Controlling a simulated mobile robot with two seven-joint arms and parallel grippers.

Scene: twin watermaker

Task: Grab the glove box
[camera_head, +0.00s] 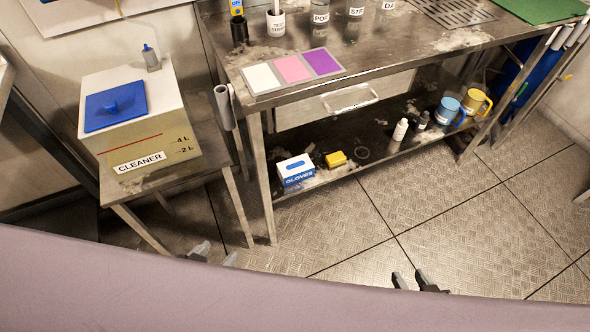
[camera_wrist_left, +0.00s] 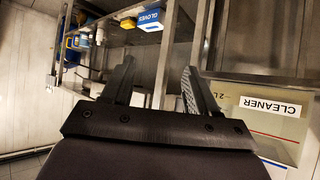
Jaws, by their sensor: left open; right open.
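The glove box (camera_head: 295,172) is a small white and blue box marked GLOVES. It sits on the lower shelf of the metal table, near the shelf's left end. It also shows in the left wrist view (camera_wrist_left: 150,19), upside down near the top, beyond the fingers. My left gripper (camera_head: 215,254) is at the lower edge of the head view, below and left of the box and apart from it. In the left wrist view its two fingers (camera_wrist_left: 155,82) are spread with nothing between them. My right gripper (camera_head: 412,281) is open and empty over the floor, right of the box.
The metal table's lower shelf (camera_head: 395,150) also holds a yellow item (camera_head: 336,159), a white bottle (camera_head: 401,130), a blue mug (camera_head: 449,111) and a yellow mug (camera_head: 475,103). A cleaner tank (camera_head: 150,145) stands on a side stand at left. The floor before the shelf is clear.

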